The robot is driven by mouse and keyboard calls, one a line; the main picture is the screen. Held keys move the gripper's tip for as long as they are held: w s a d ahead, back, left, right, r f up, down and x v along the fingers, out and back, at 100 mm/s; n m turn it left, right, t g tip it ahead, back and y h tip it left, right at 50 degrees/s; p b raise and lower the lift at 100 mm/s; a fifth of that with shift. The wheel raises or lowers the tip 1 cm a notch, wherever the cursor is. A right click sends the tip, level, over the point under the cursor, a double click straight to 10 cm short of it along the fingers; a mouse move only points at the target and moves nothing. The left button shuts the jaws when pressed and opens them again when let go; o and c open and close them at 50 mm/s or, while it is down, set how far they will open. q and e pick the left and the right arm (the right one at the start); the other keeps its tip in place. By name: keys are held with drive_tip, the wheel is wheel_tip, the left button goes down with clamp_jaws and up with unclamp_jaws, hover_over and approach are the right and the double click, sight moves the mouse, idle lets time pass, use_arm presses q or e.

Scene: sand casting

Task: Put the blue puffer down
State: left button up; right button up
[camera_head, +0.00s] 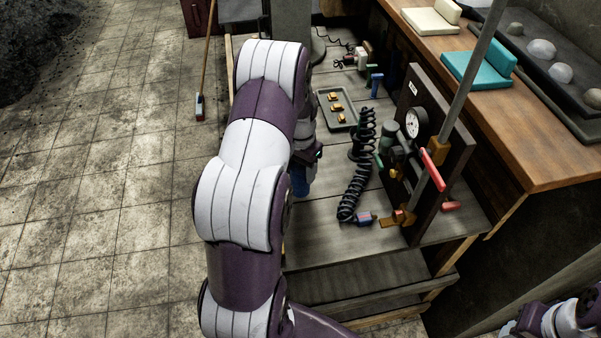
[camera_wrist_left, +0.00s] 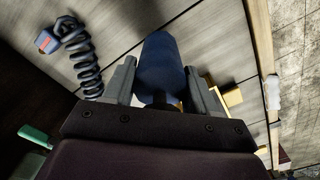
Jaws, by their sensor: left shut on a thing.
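The blue puffer (camera_wrist_left: 160,65) is a dark blue rounded body between the two grey fingers of my left gripper (camera_wrist_left: 162,85) in the left wrist view. The gripper is shut on it. In the head view the puffer (camera_head: 301,183) shows as a small blue patch below my left gripper (camera_head: 307,160), partly hidden by my left arm. It is over the left part of the grey plank bench (camera_head: 315,235). I cannot tell whether it touches the planks. My right arm shows at the bottom right corner, but its fingers are out of view.
A black coiled hose (camera_head: 358,180) lies right of the gripper. A tray (camera_head: 332,97) with several small orange pieces sits farther back. A dark panel with a gauge (camera_head: 417,122) and red handles stands at the right. The planks near the front left are clear.

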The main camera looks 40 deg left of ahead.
use_arm(q)
wheel_tip(320, 180, down, 2)
drive_tip(key=shift+s+d+f+p, duration=0.15)
drive_tip(key=shift+f+p, duration=0.1)
drive_tip(key=shift+p, duration=0.25)
drive_tip(key=shift+f, duration=0.5)
drive_tip(key=o, duration=1.2)
drive_tip(key=shift+o, duration=0.2)
drive_tip(key=shift+r, duration=0.15)
